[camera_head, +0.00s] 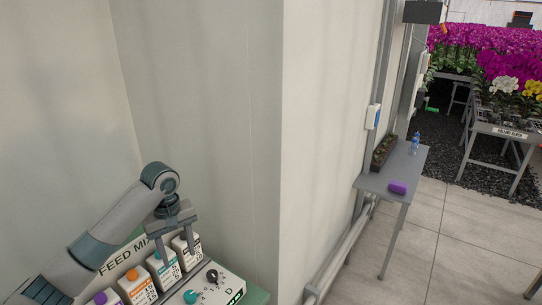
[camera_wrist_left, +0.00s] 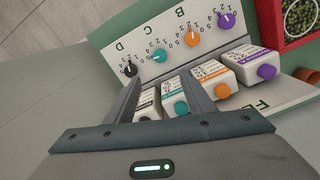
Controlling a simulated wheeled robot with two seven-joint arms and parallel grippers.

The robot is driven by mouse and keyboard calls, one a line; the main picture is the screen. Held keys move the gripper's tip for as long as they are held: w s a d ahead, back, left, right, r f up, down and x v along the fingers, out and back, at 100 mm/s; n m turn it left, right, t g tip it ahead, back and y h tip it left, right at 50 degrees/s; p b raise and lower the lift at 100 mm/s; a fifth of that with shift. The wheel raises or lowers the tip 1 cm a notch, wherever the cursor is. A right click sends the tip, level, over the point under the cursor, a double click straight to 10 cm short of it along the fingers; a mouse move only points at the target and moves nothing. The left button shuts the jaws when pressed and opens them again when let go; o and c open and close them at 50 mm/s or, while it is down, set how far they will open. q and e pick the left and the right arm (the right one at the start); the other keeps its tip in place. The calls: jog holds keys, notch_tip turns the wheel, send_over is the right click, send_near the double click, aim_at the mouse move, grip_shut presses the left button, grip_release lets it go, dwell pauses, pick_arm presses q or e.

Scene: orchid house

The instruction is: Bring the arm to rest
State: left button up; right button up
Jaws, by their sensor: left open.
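My left arm comes in from the lower left in the head view. My left gripper (camera_head: 176,250) points down over the feed mix panel, with its two fingers apart. In the left wrist view the open fingers (camera_wrist_left: 162,78) reach over the panel near the teal knob (camera_wrist_left: 153,55) and black knob (camera_wrist_left: 129,69). The fingers partly cover the teal-labelled carton (camera_head: 163,270) and the black-labelled carton (camera_head: 181,249). My right gripper is not in view.
Orange-labelled (camera_wrist_left: 211,86) and purple-labelled (camera_wrist_left: 251,67) cartons stand in the row. An orange knob (camera_wrist_left: 193,38) and purple knob (camera_wrist_left: 226,20) sit on the panel. Pale walls (camera_head: 195,110) rise close behind. A grey table (camera_head: 383,184) stands to the right, beside open tiled floor.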

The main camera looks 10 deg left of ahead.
pick_arm(q)
jog(key=s+d+f+m+t+h, duration=0.15)
jog(key=s+d+f+m, duration=0.65)
jog(key=s+d+f, duration=0.8)
jog(key=s+a+f+m+t+y, duration=0.1)
jog(key=s+f+m+t, duration=0.15)
jog(key=s, duration=1.55)
notch_tip(320, 180, down, 36)
jog(key=s+m+g+b, duration=0.1)
jog(key=s+g+b, duration=0.1)
jog(key=b, duration=0.5)
jog(key=s+a+f+b, duration=0.1)
jog(key=s+f+b, duration=0.2)
jog(key=s+f, duration=0.5)
jog(key=s+a+f+g+b, duration=0.1)
jog(key=s+a+f+b, duration=0.1)
jog(key=s+f, duration=0.7)
notch_tip(320, 180, down, 6)
jog(key=shift+r+b, duration=0.25)
jog(key=shift+b, duration=0.4)
